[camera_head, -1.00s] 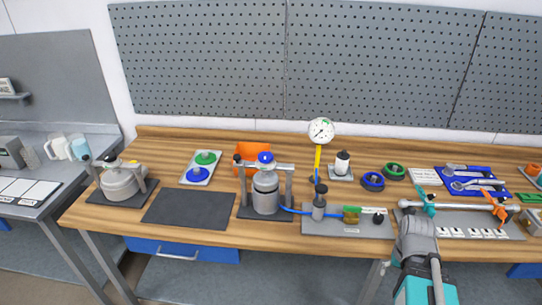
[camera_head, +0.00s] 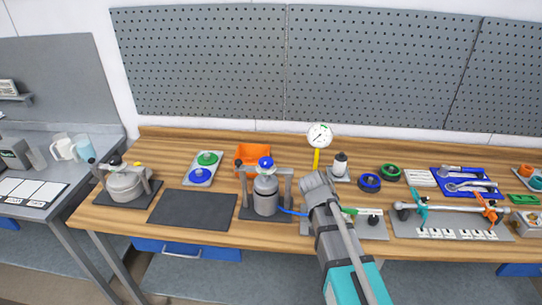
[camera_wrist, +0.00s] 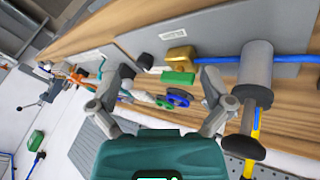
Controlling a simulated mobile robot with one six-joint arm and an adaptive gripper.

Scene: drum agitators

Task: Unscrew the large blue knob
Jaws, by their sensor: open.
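A round blue knob (camera_head: 265,163) sits on top of the grey cylindrical vessel (camera_head: 266,195), above a frame with a crossbar and two posts. My gripper (camera_head: 313,182) is right of the vessel, over the grey fitting plate, apart from the blue knob. In the wrist view my gripper (camera_wrist: 160,98) has its fingers spread, with nothing between them in contact. The knob on the vessel does not show in the wrist view.
My arm hides part of the fitting plate (camera_head: 375,230). In the wrist view a grey cylinder with a black knob (camera_wrist: 243,147) stands close to my right finger, with a blue hose (camera_wrist: 215,60) and brass fitting (camera_wrist: 180,57). A gauge (camera_head: 319,135) stands behind. A dark mat (camera_head: 190,209) is clear.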

